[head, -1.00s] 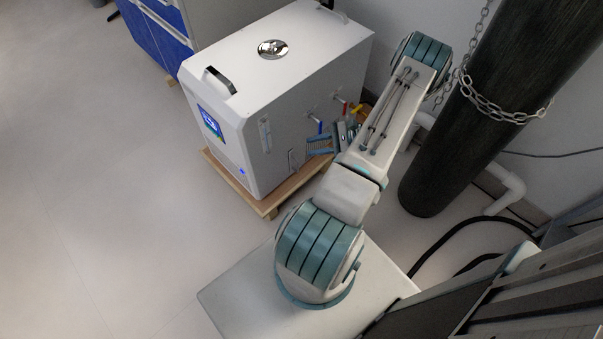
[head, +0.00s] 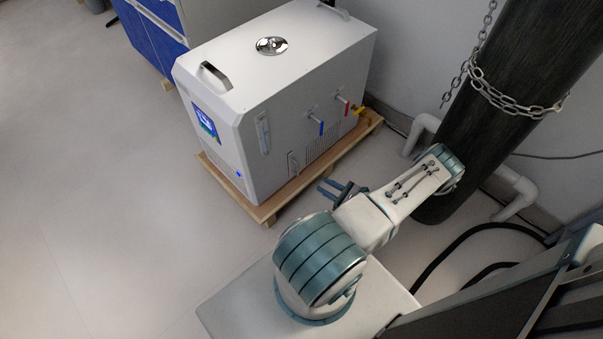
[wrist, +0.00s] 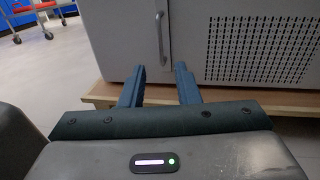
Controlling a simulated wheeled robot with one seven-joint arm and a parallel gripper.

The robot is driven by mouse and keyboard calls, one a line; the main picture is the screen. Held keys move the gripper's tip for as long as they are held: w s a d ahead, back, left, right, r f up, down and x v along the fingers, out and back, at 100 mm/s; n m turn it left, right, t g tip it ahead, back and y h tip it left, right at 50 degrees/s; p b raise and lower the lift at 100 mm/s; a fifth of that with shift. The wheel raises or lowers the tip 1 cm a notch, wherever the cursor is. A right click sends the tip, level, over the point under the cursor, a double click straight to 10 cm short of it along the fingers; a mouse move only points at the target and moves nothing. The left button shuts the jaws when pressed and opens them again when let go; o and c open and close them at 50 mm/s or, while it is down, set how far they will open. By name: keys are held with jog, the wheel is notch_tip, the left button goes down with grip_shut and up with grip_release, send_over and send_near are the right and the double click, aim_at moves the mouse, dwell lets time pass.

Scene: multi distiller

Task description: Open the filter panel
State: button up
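The white machine (head: 270,110) stands on a wooden pallet. Low on its right side is a panel with a perforated grille (head: 322,143) and a small vertical handle (head: 293,163) at the panel's left. The panel looks flush with the side. In the wrist view the handle (wrist: 161,36) is just above my fingertips, left of the grille (wrist: 262,48). My gripper (head: 328,189) is in front of this side, low and apart from the handle. In the wrist view its two blue fingers (wrist: 160,70) are spread with nothing between them.
The pallet (head: 263,212) juts out below the panel. A blue-handled valve (head: 321,128) and a red-handled valve (head: 347,108) stick out above it. A dark chained cylinder (head: 490,110) and white pipes (head: 518,190) stand at right. The floor at left is clear.

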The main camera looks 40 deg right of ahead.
jog(key=b+x, duration=0.1)
jog(key=x, duration=1)
jog(key=shift+b, duration=0.4)
jog(key=shift+s, duration=0.1)
grip_shut()
